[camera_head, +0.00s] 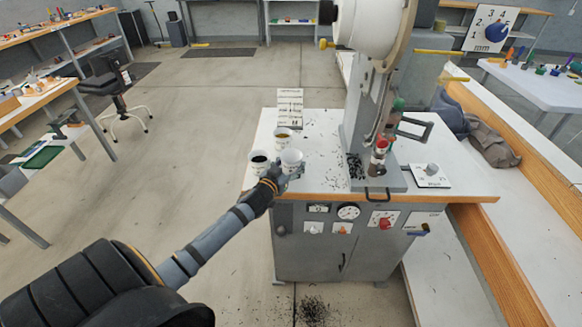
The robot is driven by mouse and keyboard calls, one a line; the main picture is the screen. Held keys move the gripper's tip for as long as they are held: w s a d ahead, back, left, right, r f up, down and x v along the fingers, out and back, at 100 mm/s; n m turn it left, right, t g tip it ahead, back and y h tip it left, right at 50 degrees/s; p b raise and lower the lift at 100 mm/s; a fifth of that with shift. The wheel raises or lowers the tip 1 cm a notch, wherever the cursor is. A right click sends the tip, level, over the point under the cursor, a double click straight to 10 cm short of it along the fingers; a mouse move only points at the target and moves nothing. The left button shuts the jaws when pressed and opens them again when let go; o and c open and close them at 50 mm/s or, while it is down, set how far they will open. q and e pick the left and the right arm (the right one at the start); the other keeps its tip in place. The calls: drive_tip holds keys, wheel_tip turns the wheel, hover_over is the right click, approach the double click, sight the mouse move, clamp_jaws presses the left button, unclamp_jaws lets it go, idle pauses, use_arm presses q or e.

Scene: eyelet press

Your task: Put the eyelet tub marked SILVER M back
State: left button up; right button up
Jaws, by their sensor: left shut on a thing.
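Three small white tubs are at the left end of the press table. One (291,158) with a pale grey inside is at my left gripper (285,174), which is shut on it from the front left. I cannot tell whether this tub touches the table top. A tub with dark contents (259,164) stands just left of it. A tub with orange-brown contents (283,138) stands behind. The tub markings are too small to read, so I cannot confirm which is SILVER M. My right gripper is not in view.
The grey eyelet press (363,120) rises from the table right of the tubs. Black bits (335,165) lie scattered on the table (318,187) between them. A white card rack (290,103) stands at the table's back left.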

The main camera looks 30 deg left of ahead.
use_arm(q)
drive_tip(key=shift+f, duration=0.25)
drive_tip(key=shift+f, duration=0.2)
drive_tip(key=o, duration=0.9)
